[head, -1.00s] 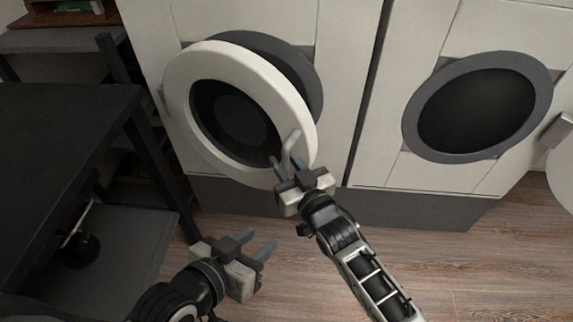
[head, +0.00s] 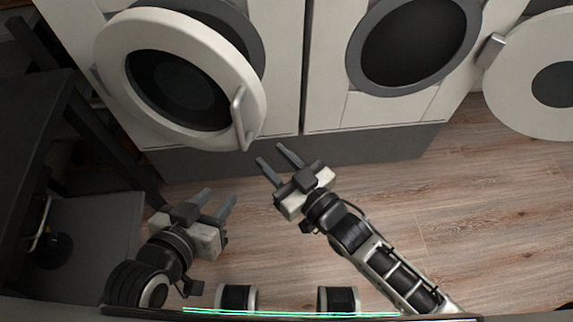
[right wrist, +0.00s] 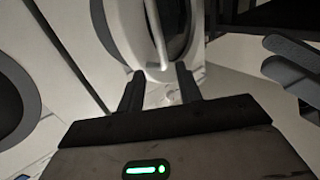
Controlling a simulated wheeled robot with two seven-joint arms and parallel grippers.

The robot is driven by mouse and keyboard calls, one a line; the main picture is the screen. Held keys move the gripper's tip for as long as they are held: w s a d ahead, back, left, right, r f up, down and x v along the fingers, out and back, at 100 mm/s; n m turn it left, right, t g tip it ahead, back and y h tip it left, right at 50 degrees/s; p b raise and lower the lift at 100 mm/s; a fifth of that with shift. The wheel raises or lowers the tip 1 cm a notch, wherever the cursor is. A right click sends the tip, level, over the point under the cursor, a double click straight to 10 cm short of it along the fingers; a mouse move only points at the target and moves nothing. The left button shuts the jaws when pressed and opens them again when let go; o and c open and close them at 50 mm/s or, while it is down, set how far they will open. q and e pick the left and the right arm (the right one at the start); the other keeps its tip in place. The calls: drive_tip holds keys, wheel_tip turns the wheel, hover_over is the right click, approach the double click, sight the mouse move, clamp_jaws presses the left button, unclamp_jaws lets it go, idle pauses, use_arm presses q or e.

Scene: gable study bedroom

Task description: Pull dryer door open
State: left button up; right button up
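The white round door (head: 120,42) of the left machine stands ajar, its ring swung off the grey opening (head: 250,40) behind it. Its metal bar handle (head: 238,118) is on the ring's lower right; it also shows in the right wrist view (right wrist: 158,32). My right gripper (head: 272,155) is open and empty, just below and right of the handle, apart from it. In the right wrist view its fingers (right wrist: 160,88) are spread towards the door's edge. My left gripper (head: 218,194) is open and empty, lower left over the floor.
The right machine (head: 400,105) has a dark round opening (head: 415,40), its door (head: 510,85) swung wide to the right. A dark table (head: 25,130) stands close on the left. Wood floor (head: 470,210) is clear at the right.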

drive_tip(key=shift+v, duration=1.5)
